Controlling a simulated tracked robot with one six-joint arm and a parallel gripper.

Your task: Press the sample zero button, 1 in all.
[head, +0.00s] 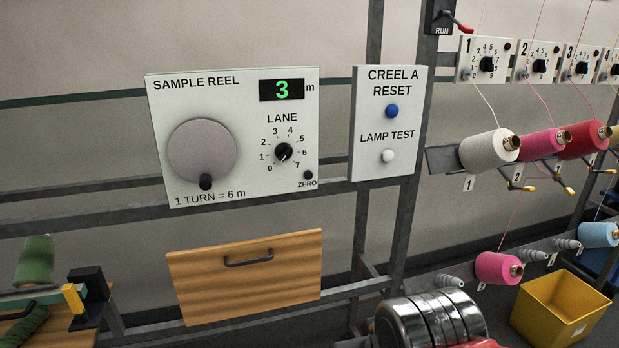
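The sample reel panel (240,187) is a white plate left of centre in the head view. Its zero button (308,175) is a small dark round button at the lower right, with the word ZERO printed just below it. The panel's display (282,89) reads a green 3 with an m beside it. The lane knob (284,152) is black, with numbers 0 to 7 around it. A round grey crank disc (202,149) with a black handle (206,182) is on the left.
To the right is a white panel (400,165) with a blue creel reset button (392,111) and a white lamp test button (387,156). A wooden drawer (245,285) is below. Yarn cones (484,150) and a yellow bin (560,308) are at right.

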